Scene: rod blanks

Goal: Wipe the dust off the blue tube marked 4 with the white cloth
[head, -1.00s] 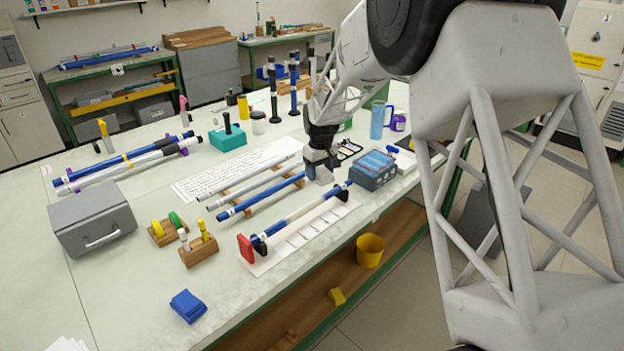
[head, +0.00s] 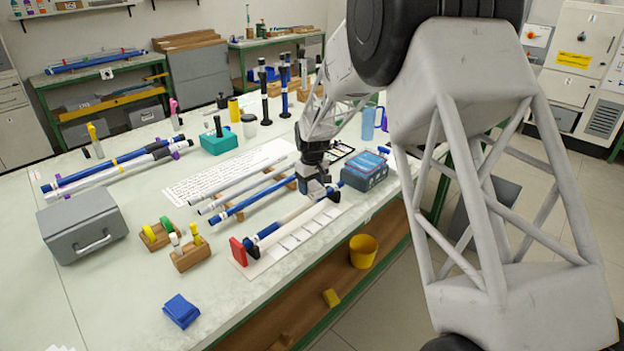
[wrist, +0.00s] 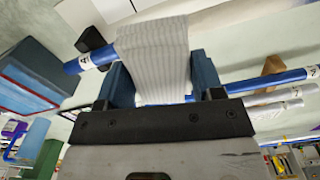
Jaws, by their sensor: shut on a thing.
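A tube with blue ends and a pale, dusty-looking middle (head: 292,220) lies along the front of the bench between a red end block (head: 238,251) and a black support. My gripper (head: 315,190) is at its far right part. In the wrist view, my gripper (wrist: 162,95) is shut on the white cloth (wrist: 160,48). The ribbed cloth hangs across the tube and appears to touch it. The tube's blue end (wrist: 98,57) shows left of the cloth, with a small label that I cannot read surely. The cloth hides the tube beneath it.
Another blue tube (head: 240,207) and grey tubes (head: 225,185) lie on wooden rests just behind. A blue box (head: 363,172) stands right of my gripper.

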